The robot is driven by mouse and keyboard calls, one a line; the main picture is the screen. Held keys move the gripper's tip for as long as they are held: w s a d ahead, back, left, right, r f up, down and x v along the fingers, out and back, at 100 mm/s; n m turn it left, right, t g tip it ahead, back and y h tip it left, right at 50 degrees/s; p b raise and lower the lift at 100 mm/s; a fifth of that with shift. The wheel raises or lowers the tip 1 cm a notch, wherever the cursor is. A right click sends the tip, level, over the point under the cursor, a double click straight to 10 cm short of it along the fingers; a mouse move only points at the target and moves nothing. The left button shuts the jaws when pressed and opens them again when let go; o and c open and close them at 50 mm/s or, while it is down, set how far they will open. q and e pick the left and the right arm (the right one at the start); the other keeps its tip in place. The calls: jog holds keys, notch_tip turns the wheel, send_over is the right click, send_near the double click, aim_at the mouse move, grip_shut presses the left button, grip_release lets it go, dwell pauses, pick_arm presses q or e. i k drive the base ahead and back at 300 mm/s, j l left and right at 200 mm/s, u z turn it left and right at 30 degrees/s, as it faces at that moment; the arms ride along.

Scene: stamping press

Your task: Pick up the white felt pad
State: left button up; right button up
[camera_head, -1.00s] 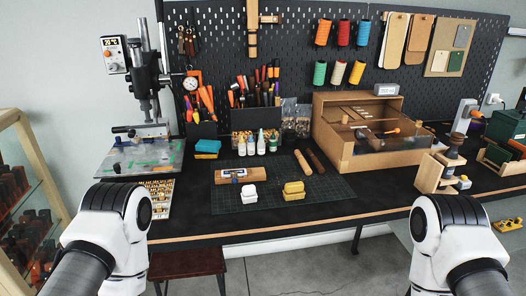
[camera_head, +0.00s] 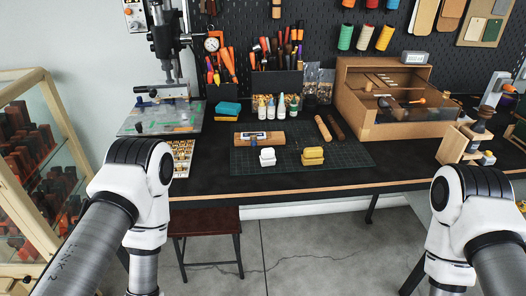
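A small white pad (camera_head: 267,156) sits on the dark green cutting mat (camera_head: 345,157), near the front edge of the workbench. A yellow pad (camera_head: 313,156) lies to its right, and a tan wooden block with a small device on it (camera_head: 272,139) lies just behind it. My two arms come in at the lower left and lower right, both well in front of the pad. Their grippers are outside the picture, so their state is hidden.
A stamping press (camera_head: 165,45) stands at the back left. A wooden case (camera_head: 395,100) stands at the back right. Small bottles (camera_head: 271,107) stand behind the mat. A dark stool (camera_head: 205,219) is below the bench. The mat's right part is clear.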

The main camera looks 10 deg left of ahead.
aim_at(267, 158)
jog(key=i+j+z, duration=0.2)
jog(key=j, duration=0.4)
jog(key=j+z, duration=0.25)
jog(key=j, duration=0.4)
jog(key=i+j+z, duration=0.2)
jog(key=j, duration=0.5)
jog(key=k+l, duration=0.05)
jog(key=k, duration=0.05)
